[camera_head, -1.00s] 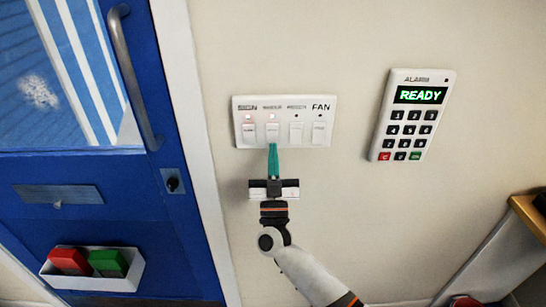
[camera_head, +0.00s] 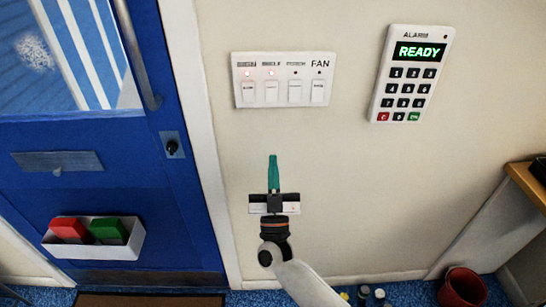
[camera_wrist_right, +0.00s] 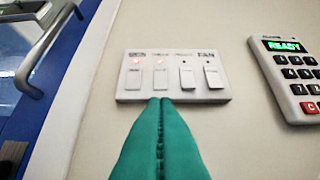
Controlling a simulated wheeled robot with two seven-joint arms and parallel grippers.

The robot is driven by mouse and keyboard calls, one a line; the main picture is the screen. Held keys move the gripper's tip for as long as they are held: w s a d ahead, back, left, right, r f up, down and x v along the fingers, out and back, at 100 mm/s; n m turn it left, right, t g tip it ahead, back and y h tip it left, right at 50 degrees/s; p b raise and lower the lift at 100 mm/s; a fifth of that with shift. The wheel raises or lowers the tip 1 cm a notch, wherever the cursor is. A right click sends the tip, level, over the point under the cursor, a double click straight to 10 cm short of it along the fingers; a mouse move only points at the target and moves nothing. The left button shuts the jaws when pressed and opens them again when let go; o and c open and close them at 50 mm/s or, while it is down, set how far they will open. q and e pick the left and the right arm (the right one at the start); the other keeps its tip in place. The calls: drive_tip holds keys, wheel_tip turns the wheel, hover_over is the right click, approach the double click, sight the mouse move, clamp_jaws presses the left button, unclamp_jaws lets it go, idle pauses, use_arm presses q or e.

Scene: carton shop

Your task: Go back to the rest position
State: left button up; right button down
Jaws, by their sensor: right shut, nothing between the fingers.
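My right gripper (camera_head: 273,160) has teal fingers and is shut and empty. In the head view it stands below the white switch panel (camera_head: 284,80), apart from it. The panel has several rocker switches; small red lights glow above the two left ones, and the two right ones show dark dots. In the right wrist view the closed fingers (camera_wrist_right: 160,104) point up at the panel (camera_wrist_right: 174,97) and overlap its lower edge in the picture. My left gripper is in neither view.
A white alarm keypad (camera_head: 410,75) reading READY hangs to the right. A blue door (camera_head: 130,190) with a handle (camera_head: 135,50) and a tray (camera_head: 93,253) holding red and green blocks is on the left. A red bucket (camera_head: 462,288) stands at lower right. The wall between is bare.

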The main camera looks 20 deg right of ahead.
drive_tip(key=shift+f, duration=0.15)
idle(0.3)
wheel_tip(320, 180, down, 25)
drive_tip(key=s+a+n+g+y, duration=0.2)
drive_tip(key=n+g+y, duration=0.5)
drive_tip(key=y, duration=0.2)
drive_tip(key=s+d+f+g, duration=0.1)
drive_tip(key=s+f+g, duration=0.25)
drive_tip(key=f, duration=0.45)
drive_tip(key=s+d+f+g, duration=0.1)
drive_tip(key=s+f+g, duration=0.1)
drive_tip(key=s+f, duration=0.45)
drive_tip(key=s+d+f+g, duration=0.2)
drive_tip(key=s+f+g, duration=0.2)
drive_tip(key=s+f, duration=0.3)
drive_tip(key=s+d+f+m+g+h, duration=0.1)
drive_tip(key=s+d+f+g, duration=0.2)
drive_tip(key=s+f, duration=0.4)
drive_tip(key=s+d+f+g, duration=0.2)
drive_tip(key=s+f+g, duration=0.3)
drive_tip(key=s, duration=1.4)
drive_tip(key=shift+s+d+f+h, duration=0.3)
drive_tip(key=shift+d+f+h, duration=0.1)
drive_tip(key=shift+f, duration=0.5)
